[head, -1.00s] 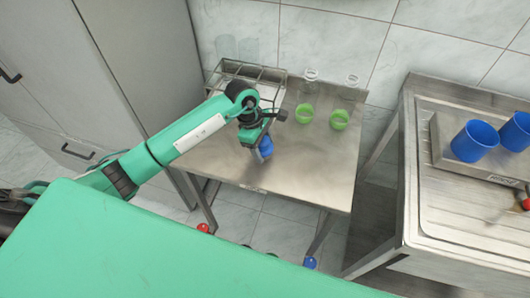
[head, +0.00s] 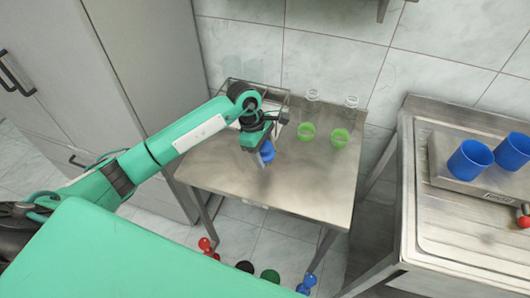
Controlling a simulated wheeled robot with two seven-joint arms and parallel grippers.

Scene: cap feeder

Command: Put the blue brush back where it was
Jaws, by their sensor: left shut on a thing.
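My left gripper (head: 262,142) is shut on the blue brush (head: 267,152), just above the steel table (head: 312,190). Only the brush's blue part shows clearly below the jaws; the rest is hidden or too blurred to tell. A wire rack (head: 283,104) stands at the table's back left, partly hidden behind my left gripper. My right gripper is not in view.
Two green cups (head: 306,131) and clear glass vessels (head: 351,103) stand along the table's back. A steel counter (head: 450,245) on the right carries blue cups (head: 470,160). Red, black, green and blue round-ended things show on the floor below. The table's front right is clear.

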